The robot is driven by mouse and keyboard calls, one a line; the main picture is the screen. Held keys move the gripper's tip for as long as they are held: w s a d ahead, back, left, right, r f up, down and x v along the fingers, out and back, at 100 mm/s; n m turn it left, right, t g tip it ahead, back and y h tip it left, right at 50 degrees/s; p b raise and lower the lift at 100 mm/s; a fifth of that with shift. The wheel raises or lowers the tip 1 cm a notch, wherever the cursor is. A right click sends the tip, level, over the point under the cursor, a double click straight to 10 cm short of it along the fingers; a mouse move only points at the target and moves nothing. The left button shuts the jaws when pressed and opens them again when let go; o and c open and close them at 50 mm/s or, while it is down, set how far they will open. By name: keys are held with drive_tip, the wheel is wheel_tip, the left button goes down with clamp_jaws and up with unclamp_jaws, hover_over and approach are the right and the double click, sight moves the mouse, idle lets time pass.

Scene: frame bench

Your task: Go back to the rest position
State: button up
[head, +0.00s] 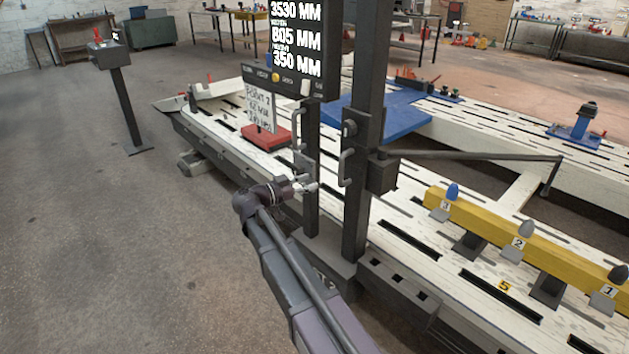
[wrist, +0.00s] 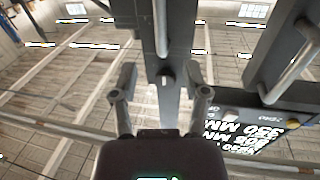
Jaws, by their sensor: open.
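My gripper (head: 308,187) is at the end of my outstretched arm in the head view, close to the dark upright post of the frame bench. It is open, and nothing shows between its fingers. In the wrist view the two fingers of my gripper (wrist: 162,85) stand apart, with a dark post (wrist: 168,105) and a metal handle (wrist: 160,25) beyond them. In the head view a lower handle (head: 346,168) and an upper handle (head: 297,128) sit on the posts near the gripper. I cannot tell whether the gripper touches any of them.
A display panel (head: 262,72) with large white digits hangs on the posts above my gripper. The white bench (head: 220,122) carries a red block (head: 266,136), a blue plate (head: 385,118) and a yellow beam (head: 485,232) with numbered pieces. A pedestal (head: 125,110) stands left.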

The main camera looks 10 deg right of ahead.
idle(0.4)
drive_tip(key=s+d+f+n+g+y, duration=0.75)
drive_tip(key=s+d+f+y, duration=0.25)
drive_tip(key=s+d+f, duration=0.45)
drive_tip(key=s+a+f+n+y, duration=0.2)
drive_tip(key=s+n+y, duration=0.1)
drive_tip(key=s, duration=0.2)
drive_tip(key=s+a+f+n+y, duration=0.2)
drive_tip(key=s+n+y, duration=0.1)
drive_tip(key=s, duration=0.2)
wheel_tip(320, 180, up, 27)
drive_tip(key=p, duration=2.7)
drive_tip(key=shift+w+d+f, duration=0.15)
drive_tip(key=shift+w, duration=0.05)
drive_tip(key=shift+m, duration=0.25)
